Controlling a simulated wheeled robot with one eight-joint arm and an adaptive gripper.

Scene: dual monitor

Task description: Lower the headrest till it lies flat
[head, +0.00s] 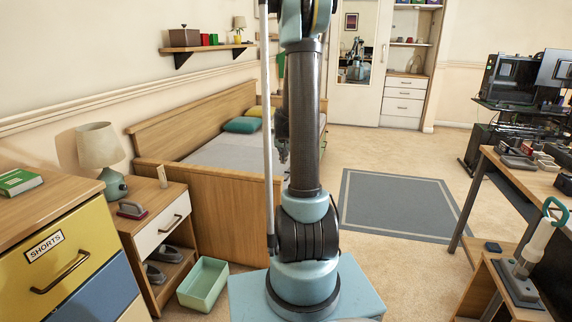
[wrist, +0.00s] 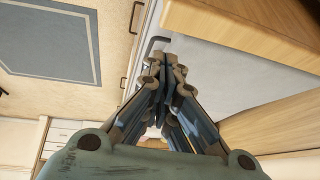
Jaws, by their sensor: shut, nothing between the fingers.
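The wooden bed (head: 225,205) stands at left centre in the head view, with a grey mattress (head: 210,152) inside its frame. The mattress also shows in the wrist view (wrist: 232,72), beside wooden panels. I cannot pick out a separate headrest or tell its angle. My gripper (wrist: 160,62) is shut and empty, pointing along the bed's edge. In the head view it is mostly hidden behind my arm.
Teal (head: 242,125) and yellow pillows lie at the bed's far end. A nightstand (head: 160,225) with a lamp (head: 99,150) stands near left, a green bin (head: 203,284) on the floor beside it. A desk (head: 510,172) is at right. The grey rug (head: 402,205) is clear.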

